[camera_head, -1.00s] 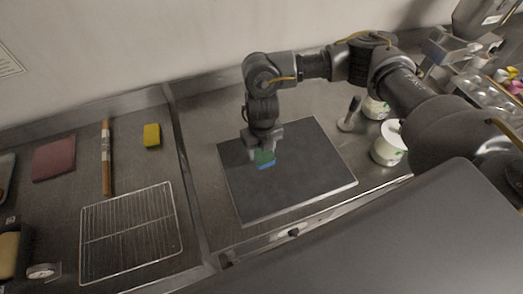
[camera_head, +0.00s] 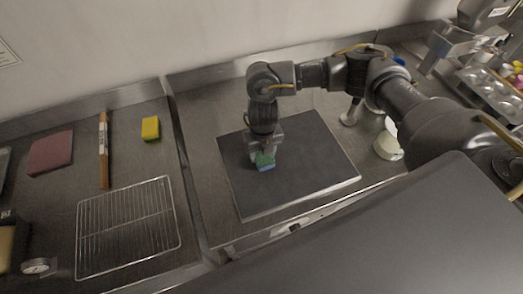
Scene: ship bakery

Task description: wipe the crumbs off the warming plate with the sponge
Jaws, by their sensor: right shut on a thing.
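The warming plate (camera_head: 310,175) is a dark square slab with a pale edge, lying on the steel counter in the middle of the view. My right gripper (camera_head: 264,155) points down over the left-middle part of the plate, shut on a sponge (camera_head: 265,165) that looks green above and blue below. The sponge is at the plate's surface; I cannot tell whether it touches. I cannot make out any crumbs at this size. The gripper hides the part of the plate behind it. My left gripper is not in view.
White tubs (camera_head: 388,146) stand right of the plate, partly behind my right arm. A wall closes the back.

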